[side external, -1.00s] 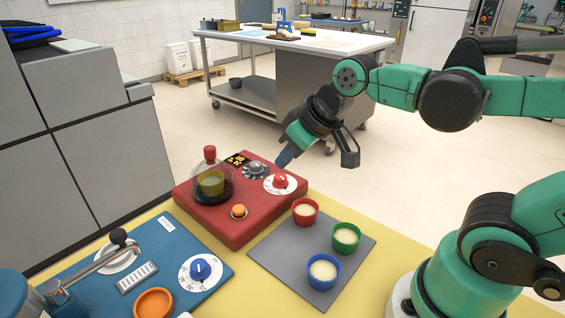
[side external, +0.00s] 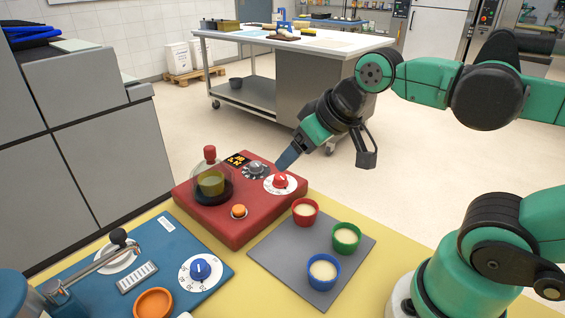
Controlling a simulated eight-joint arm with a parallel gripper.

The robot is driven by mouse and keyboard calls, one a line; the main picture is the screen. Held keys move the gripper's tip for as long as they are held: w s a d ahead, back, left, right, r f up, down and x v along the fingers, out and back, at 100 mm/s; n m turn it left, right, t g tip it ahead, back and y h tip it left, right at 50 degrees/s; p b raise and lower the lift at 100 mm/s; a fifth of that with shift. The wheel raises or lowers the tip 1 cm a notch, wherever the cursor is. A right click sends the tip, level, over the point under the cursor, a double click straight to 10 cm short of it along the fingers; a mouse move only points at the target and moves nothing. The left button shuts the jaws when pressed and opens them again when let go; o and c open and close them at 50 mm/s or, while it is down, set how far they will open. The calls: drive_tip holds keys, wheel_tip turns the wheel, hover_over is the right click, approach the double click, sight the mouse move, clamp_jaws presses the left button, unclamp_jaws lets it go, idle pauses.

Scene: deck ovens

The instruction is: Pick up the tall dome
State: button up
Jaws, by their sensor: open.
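The tall dome (side external: 210,169) is a clear cover with a red knob on top. It stands on the left part of the red oven unit (side external: 222,231), over a yellowish-green cup (side external: 211,184). My gripper (side external: 322,160) is open and empty, in the air to the right of the dome and above the right end of the red unit. One finger points down and left near the red dial (side external: 281,181); I cannot tell whether it touches. The other finger hangs farther right, well apart from the dome.
Red (side external: 305,219), green (side external: 346,244) and blue (side external: 322,283) cups with pale filling stand on a grey mat (side external: 276,245). A blue panel (side external: 198,246) with a lever (side external: 95,262) and an orange ring (side external: 153,302) is at the front left. An orange button (side external: 239,211) sits near the dome.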

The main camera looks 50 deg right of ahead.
drive_tip(key=r, duration=0.2)
drive_tip(key=n+t+y, duration=0.5)
drive_tip(key=n+y, duration=0.3)
drive_tip(key=y, duration=0.4)
hover_over(202, 162)
drive_tip(key=v, duration=0.5)
drive_tip(key=f, duration=0.1)
drive_tip(key=shift+n+t+y, duration=0.3)
drive_tip(key=shift+n+y, duration=0.1)
drive_tip(key=f, duration=0.7)
drive_tip(key=shift+s+d+f, duration=0.15)
drive_tip(key=shift+d+f, duration=0.1)
drive_tip(key=shift+w+a+f, duration=0.1)
drive_tip(key=shift+w+a, duration=0.15)
drive_tip(key=x, duration=0.4)
drive_tip(key=shift+w+a, duration=0.25)
drive_tip(key=shift+a, duration=0.1)
clamp_jaws()
